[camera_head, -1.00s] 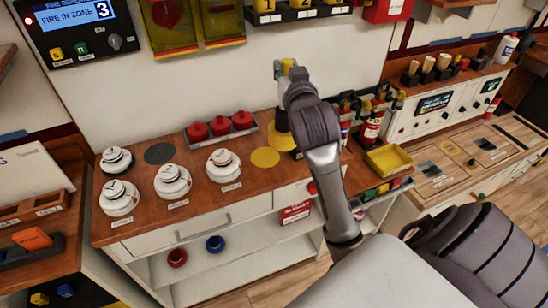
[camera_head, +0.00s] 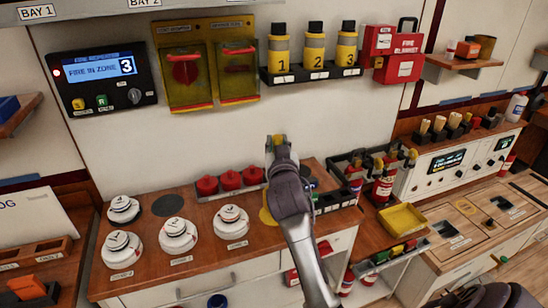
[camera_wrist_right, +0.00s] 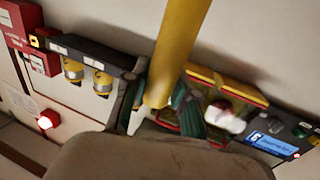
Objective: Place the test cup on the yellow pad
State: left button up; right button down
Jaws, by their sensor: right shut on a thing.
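The yellow pad (camera_head: 267,217) lies flat on the wooden counter, right of the white detectors. My right forearm and gripper cover part of it. My right gripper (camera_head: 276,144) is raised above and behind the pad, in front of the white wall. In the right wrist view the fingers (camera_wrist_right: 159,108) are closed around a long yellow cylinder, apparently the test cup (camera_wrist_right: 182,45). Only a little yellow of the cup shows at the fingertips in the head view (camera_head: 278,139); its far end is out of the wrist picture. My left gripper is not in view.
Several white detectors (camera_head: 178,235) stand left of the pad, with a dark round pad (camera_head: 167,205) among them. A tray of red knobs (camera_head: 230,181) sits behind. Numbered yellow bottles (camera_head: 314,50) stand on a wall shelf. A yellow tray (camera_head: 402,219) lies to the right.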

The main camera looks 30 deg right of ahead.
jog(key=shift+w+a+f, duration=0.25)
jog(key=shift+w+f, duration=0.1)
jog(key=shift+w, duration=0.15)
notch_tip(320, 180, down, 4)
jog(key=shift+s+r, duration=0.1)
jog(key=c, duration=0.9)
grip_release()
jog(key=shift+f, duration=0.2)
jog(key=shift+c, duration=0.2)
